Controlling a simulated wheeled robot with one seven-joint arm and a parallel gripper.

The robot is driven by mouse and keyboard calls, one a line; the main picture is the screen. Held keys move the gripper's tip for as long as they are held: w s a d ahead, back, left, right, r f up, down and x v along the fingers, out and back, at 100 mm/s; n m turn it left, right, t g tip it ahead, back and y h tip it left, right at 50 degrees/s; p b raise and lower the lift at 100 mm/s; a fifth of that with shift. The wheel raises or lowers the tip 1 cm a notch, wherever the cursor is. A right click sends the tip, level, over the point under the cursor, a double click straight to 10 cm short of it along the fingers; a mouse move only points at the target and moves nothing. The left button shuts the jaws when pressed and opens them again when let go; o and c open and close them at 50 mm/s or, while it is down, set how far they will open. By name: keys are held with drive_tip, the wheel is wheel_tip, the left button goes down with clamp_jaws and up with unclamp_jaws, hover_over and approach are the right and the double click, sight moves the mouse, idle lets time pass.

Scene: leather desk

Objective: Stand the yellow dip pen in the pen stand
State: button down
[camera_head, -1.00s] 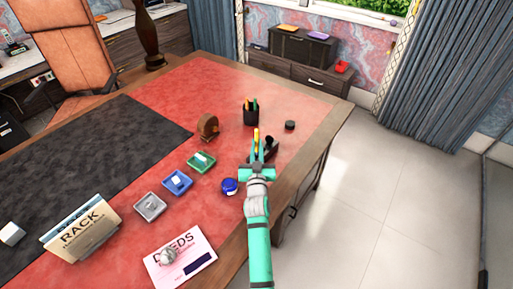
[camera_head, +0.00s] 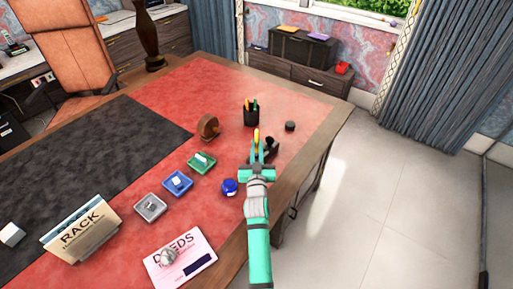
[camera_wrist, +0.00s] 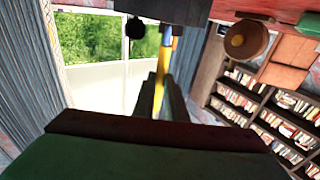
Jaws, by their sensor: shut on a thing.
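My gripper (camera_head: 257,160) is shut on the yellow dip pen (camera_head: 256,136), above the red desk top near its right edge. The pen's yellow end sticks up past the fingers in the head view. In the wrist view the yellow dip pen (camera_wrist: 160,80) runs lengthwise between the fingers, with a bluish part near the top. Its lower end is hidden in the head view. A black cup holding orange and green pens, seemingly the pen stand (camera_head: 251,118), stands just beyond my gripper. The held pen appears outside this cup.
A dark object (camera_head: 271,147) sits close to my gripper's right, partly hidden. A round black item (camera_head: 290,126) lies farther right. A brown wheel-shaped item (camera_head: 208,127), a green tray (camera_head: 202,170) and a blue jar (camera_head: 229,187) are at left. Clear red surface lies beyond the cup.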

drive_tip(key=shift+f, duration=0.75)
idle(0.5)
drive_tip(key=c, duration=1.7)
unclamp_jaws()
drive_tip(key=shift+f, duration=0.1)
drive_tip(key=shift+s, duration=0.1)
